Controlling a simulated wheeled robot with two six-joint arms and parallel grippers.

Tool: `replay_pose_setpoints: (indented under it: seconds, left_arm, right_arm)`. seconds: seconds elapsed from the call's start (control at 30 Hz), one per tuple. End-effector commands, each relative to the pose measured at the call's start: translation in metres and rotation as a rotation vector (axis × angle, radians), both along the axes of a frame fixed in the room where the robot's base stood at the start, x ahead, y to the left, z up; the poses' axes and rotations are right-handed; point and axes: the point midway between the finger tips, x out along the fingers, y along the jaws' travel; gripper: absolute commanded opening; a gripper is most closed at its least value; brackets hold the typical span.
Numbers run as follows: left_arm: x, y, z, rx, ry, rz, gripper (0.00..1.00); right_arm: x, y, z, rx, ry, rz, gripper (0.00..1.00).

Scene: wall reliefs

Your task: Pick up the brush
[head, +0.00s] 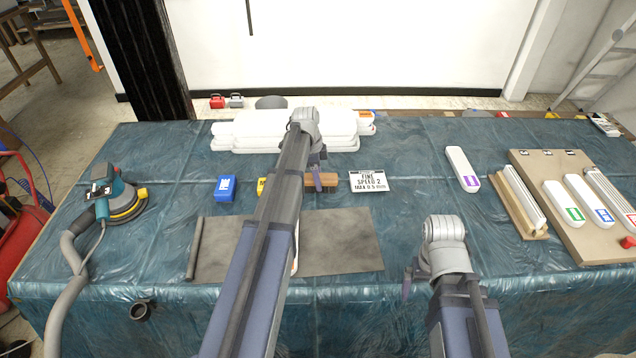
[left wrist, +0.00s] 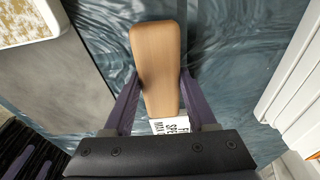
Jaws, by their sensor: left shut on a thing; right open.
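The brush shows as a brown wooden block (head: 327,180) in the head view, mid-table between the blue box and the printed card. In the left wrist view its wooden body (left wrist: 156,55) lies between the two purple fingers. My left gripper (head: 317,178) is shut on it, one finger on each side; the fingers also show in the left wrist view (left wrist: 157,97). My arm hides part of the area beside it. I cannot tell whether the brush is clear of the table. My right gripper (head: 408,282) is open and empty near the table's front edge.
A card (head: 367,181) reading "FINE SPEED 2" lies right of the brush. White mouldings (head: 245,135) are stacked behind. A grey mat (head: 340,245) lies in front. A sander (head: 115,195) is at left, a board with white pieces (head: 540,165) at right.

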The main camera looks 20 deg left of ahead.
Motion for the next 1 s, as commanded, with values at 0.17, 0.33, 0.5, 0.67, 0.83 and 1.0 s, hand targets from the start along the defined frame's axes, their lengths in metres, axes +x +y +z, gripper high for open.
replay_pose_setpoints:
  seconds: [0.17,0.33,0.5,0.67,0.83,1.0]
  left_arm:
    - [0.000,0.000,0.000,0.000,0.000,0.000,0.01]
    - [0.000,0.000,0.000,0.000,0.000,0.000,0.00]
    - [0.000,0.000,0.002,0.000,0.000,0.000,0.00]
    - [0.000,0.000,0.011,0.000,0.000,0.000,0.00]
    - [0.000,0.000,0.030,0.000,0.000,0.000,0.00]
    - [0.000,0.000,0.056,0.000,0.000,0.000,0.00]
  right_arm:
    - [0.000,0.000,0.000,0.000,0.000,0.000,1.00]
    - [0.000,0.000,0.000,0.000,0.000,0.000,1.00]
    - [0.000,0.000,0.002,0.000,0.000,0.000,1.00]
    - [0.000,0.000,0.011,0.000,0.000,0.000,1.00]
    - [0.000,0.000,0.030,0.000,0.000,0.000,1.00]
    - [0.000,0.000,0.056,0.000,0.000,0.000,1.00]
